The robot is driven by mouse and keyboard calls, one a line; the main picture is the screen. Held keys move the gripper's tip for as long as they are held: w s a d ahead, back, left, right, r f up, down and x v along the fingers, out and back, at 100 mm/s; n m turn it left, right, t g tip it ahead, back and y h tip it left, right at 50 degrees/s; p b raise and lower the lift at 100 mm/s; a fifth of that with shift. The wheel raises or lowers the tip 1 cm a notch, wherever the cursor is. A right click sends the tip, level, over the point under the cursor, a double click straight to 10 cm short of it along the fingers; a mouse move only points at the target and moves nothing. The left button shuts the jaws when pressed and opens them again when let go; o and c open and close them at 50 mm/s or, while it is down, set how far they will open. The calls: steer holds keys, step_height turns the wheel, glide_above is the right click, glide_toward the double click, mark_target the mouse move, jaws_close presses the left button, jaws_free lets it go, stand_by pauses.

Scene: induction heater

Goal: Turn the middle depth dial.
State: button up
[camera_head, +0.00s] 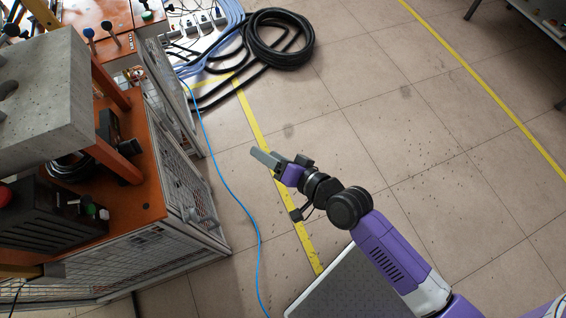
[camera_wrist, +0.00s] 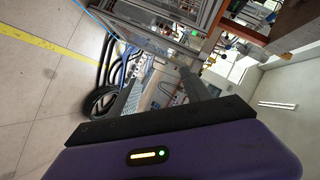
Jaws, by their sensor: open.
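My gripper (camera_head: 264,158) is in the head view, out over the tiled floor to the right of the orange-topped cabinet. Its fingers touch nothing. In the wrist view my gripper (camera_wrist: 161,76) shows two fingers spread apart with nothing between them. I cannot make out the middle depth dial for certain in either view. Small knobs stand on an orange top at the upper left of the head view, among them a black knob (camera_head: 107,26) and a blue-topped knob (camera_head: 88,33). In the wrist view the equipment is tilted and too small to pick out a dial.
An orange-topped mesh cabinet (camera_head: 150,205) fills the left, with a grey concrete block (camera_head: 45,100) above it. A black hose coil (camera_head: 278,38) lies on the floor at the back. A blue cable (camera_head: 228,180) runs along the floor.

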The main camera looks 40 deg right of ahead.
steer(key=shift+s+d+r+n+h, duration=0.1)
steer(key=shift+s+r+n, duration=0.1)
steer(key=shift+s, duration=0.3)
steer(key=shift+s+d+r+n+h, duration=0.1)
steer(key=shift+s+r+n, duration=0.1)
steer(key=shift+s, duration=0.25)
steer(key=shift+s+d+r+n+h, duration=0.1)
steer(key=shift+s+n, duration=0.1)
steer(key=shift+s, duration=0.3)
